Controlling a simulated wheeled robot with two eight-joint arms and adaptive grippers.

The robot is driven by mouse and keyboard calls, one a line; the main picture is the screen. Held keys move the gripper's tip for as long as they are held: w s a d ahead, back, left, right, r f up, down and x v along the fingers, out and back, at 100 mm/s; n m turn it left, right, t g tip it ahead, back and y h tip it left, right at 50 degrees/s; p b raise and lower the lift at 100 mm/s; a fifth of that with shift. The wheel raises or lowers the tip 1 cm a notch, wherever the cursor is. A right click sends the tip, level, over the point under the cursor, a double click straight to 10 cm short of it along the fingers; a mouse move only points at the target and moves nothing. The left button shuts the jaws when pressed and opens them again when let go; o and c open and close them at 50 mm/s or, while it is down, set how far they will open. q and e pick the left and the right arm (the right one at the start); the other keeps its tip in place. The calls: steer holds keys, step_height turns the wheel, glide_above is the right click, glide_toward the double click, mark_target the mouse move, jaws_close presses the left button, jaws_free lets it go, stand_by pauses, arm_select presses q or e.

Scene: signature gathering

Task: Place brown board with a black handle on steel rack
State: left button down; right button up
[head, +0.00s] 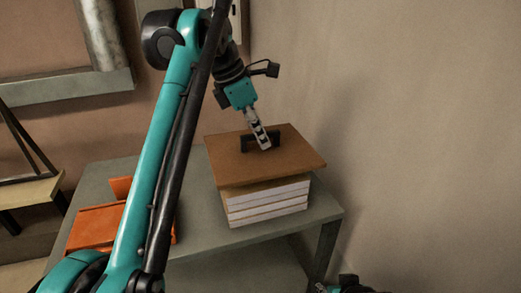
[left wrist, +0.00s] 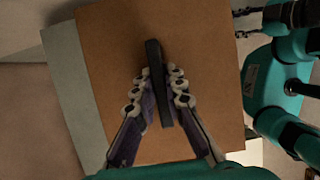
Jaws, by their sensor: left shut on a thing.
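The brown board (head: 285,150) is a flat rectangle with a black handle (head: 246,142) upright on its top. It lies level on, or very close above, a stack of white-edged sheets or books; I cannot tell if they touch. My left gripper (head: 262,143) is shut on the black handle from above. In the left wrist view, the fingers (left wrist: 160,95) pinch the handle (left wrist: 153,60) over the brown board (left wrist: 105,50). The grey rack (head: 205,248) stands under the stack. Part of my right arm seems to show at the bottom edge of the head view; its jaws are unclear.
The white-edged stack (head: 268,203) stands on the right part of the grey top. An orange box-like thing (head: 95,225) sits at the left, partly behind my left arm. A plain wall (head: 420,120) rises behind and right. A wooden stand (head: 30,190) is at far left.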

mark_target(260, 150)
arm_select(q)
steer(key=f, duration=0.1)
steer(key=s+f, duration=0.1)
steer(key=shift+s+f, duration=0.15)
steer(key=shift+f, duration=0.5)
steer(key=shift+w+f, duration=0.3)
steer(key=shift+w, duration=0.1)
steer(key=shift+s+f, duration=0.1)
steer(key=shift+s, duration=0.1)
steer(key=c, duration=1.6)
jaws_free()
arm_select(e)
steer(key=shift+s, duration=0.4)
arm_select(q)
steer(key=shift+w, duration=0.1)
arm_select(e)
steer(key=shift+w+r, duration=0.1)
